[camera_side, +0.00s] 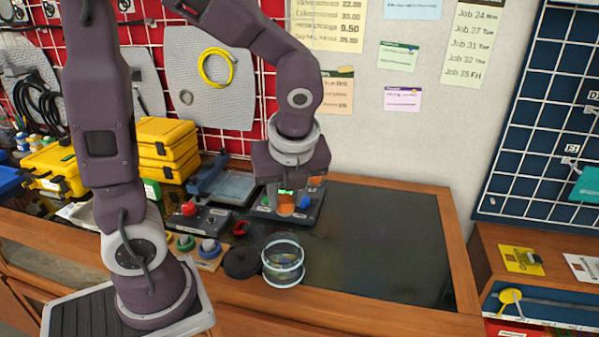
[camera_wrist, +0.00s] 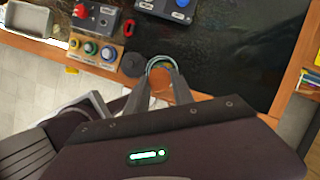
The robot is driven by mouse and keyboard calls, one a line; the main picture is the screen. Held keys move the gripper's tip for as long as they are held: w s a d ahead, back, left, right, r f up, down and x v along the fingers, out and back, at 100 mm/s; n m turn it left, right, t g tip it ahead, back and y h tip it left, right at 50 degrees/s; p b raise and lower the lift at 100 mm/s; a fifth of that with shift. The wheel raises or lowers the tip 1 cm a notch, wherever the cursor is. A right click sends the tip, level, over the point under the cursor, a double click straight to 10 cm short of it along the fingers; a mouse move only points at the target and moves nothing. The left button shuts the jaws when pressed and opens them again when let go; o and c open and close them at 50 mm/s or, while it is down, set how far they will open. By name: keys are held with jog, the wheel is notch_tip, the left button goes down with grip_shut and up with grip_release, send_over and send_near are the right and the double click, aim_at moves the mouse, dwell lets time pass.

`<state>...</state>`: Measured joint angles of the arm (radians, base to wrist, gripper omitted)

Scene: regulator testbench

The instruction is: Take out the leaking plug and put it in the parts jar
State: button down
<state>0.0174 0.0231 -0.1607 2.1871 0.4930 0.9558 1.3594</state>
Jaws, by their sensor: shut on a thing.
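My gripper (camera_side: 286,208) is shut on an orange plug (camera_side: 285,203), held between its fingers. In the wrist view the fingers (camera_wrist: 168,92) point toward the jar, and an orange patch of the plug (camera_wrist: 182,92) shows between them. In the side view the gripper overlaps the grey test fixture (camera_side: 312,214), which has a blue knob and also shows in the wrist view (camera_wrist: 165,10). The clear glass parts jar (camera_side: 284,263) stands open near the bench's front edge. Its rim (camera_wrist: 160,62) shows just beyond the fingertips. The fixture's socket is hidden.
A round black lid (camera_side: 242,263) lies left of the jar. A wooden tray of coloured rings (camera_side: 198,253), a loose red ring (camera_side: 240,228) and a red-button box (camera_side: 197,214) are farther left. The dark mat (camera_side: 385,250) on the right is clear.

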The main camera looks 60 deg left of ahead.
notch_tip(320, 180, down, 5)
jog(key=shift+f, duration=0.1)
dwell(0.3)
jog(key=c, duration=1)
grip_release()
jog(key=v, duration=0.7)
jog(key=n+t+h, duration=0.4)
jog(key=n, duration=1.7)
send_near(288, 211)
jog(key=s+d, duration=0.4)
jog(key=s, duration=0.1)
jog(key=shift+s+d, duration=0.1)
jog(key=shift+s, duration=0.15)
